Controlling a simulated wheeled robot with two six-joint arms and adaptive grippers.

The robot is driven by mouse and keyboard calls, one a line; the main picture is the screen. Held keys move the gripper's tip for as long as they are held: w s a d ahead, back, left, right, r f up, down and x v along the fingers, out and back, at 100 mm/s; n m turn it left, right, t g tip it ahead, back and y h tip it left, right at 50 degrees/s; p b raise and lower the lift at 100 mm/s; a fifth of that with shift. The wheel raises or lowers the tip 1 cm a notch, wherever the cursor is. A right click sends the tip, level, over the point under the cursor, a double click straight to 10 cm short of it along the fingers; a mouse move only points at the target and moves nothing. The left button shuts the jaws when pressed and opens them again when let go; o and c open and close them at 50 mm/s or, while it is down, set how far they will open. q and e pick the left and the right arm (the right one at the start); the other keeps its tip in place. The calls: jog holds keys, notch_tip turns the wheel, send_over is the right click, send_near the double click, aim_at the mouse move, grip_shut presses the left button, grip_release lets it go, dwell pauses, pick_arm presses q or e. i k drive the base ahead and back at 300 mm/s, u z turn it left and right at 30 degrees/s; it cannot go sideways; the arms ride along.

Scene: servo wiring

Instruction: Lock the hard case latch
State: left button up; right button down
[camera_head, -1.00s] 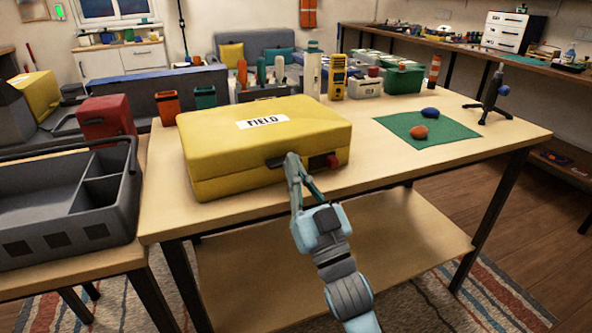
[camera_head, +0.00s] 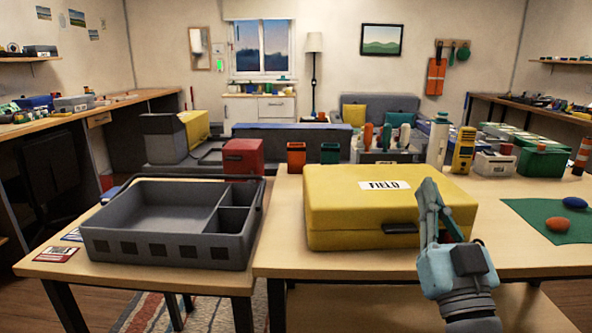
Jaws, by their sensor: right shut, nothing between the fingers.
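The yellow hard case (camera_head: 335,212) lies closed on the wooden table, with a white FIELD label (camera_head: 384,184) on its lid. Its dark handle (camera_head: 401,228) shows on the front face. The red latch is not visible; my right gripper and wrist cover the right part of the case front. My right gripper (camera_head: 428,184) is shut and empty, with its fingers pointing up in front of the case's right side. I cannot tell whether it touches the case. My left gripper is not in view.
A grey open tray (camera_head: 165,250) with compartments stands left of the case. A red box (camera_head: 243,158) is behind it. Small bins, bottles and a yellow device (camera_head: 463,150) line the table's back. A green mat (camera_head: 550,215) with two rounded objects lies at right.

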aim_at(448, 239)
jog(key=k, duration=0.9)
